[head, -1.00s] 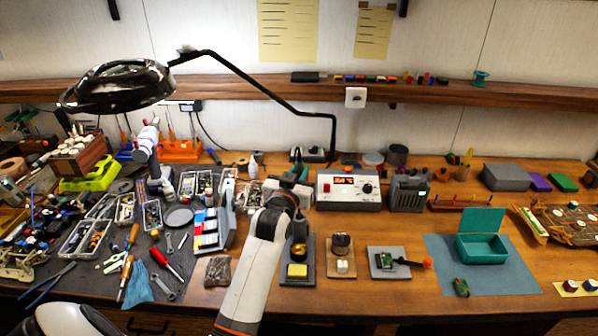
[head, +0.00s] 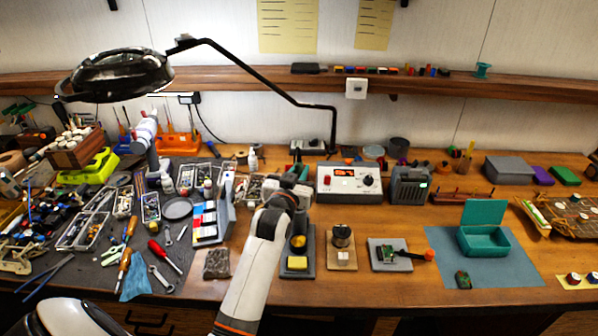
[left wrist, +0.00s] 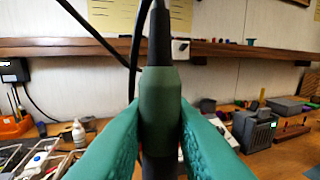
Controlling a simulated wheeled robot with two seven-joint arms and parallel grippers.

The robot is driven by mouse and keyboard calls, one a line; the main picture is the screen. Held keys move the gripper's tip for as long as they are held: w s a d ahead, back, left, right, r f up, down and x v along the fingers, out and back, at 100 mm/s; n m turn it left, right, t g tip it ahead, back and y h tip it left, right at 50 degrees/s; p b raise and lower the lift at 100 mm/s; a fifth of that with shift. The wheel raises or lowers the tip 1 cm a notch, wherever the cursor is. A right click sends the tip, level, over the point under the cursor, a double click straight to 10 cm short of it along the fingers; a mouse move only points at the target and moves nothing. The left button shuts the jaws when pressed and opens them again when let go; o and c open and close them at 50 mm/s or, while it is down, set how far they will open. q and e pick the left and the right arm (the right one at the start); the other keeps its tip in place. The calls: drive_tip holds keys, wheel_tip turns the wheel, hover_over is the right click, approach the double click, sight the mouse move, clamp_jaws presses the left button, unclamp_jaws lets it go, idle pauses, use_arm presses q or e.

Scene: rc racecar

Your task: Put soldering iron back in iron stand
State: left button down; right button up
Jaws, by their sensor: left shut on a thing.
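My left gripper (left wrist: 160,140), with green fingers, is shut on the soldering iron (left wrist: 161,95). Its dark green and black handle stands upright between the fingers, with a black cord at the top; its tip is out of view. In the head view, my left gripper (head: 298,178) is over the bench behind the stand, and the iron is hardly distinguishable there. The iron stand (head: 311,262) is a dark base with a yellow sponge (head: 297,263) and a brass-coloured round part (head: 298,241). My arm and hand partly cover its rear. My right gripper is not in view.
A solder spool (head: 342,236) on a wooden base is right of the stand. Tools crowd the left mat. The front bench edge is mostly clear.

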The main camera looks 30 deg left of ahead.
use_arm(q)
drive_tip(key=shift+f+b, duration=1.35)
drive_tip(key=shift+f, duration=0.85)
drive_tip(key=c, duration=0.8)
unclamp_jaws()
drive_tip(key=s+d+r+p, duration=0.2)
drive_tip(key=s+p, duration=0.3)
drive_tip(key=s, duration=0.1)
drive_tip(key=shift+s, duration=0.4)
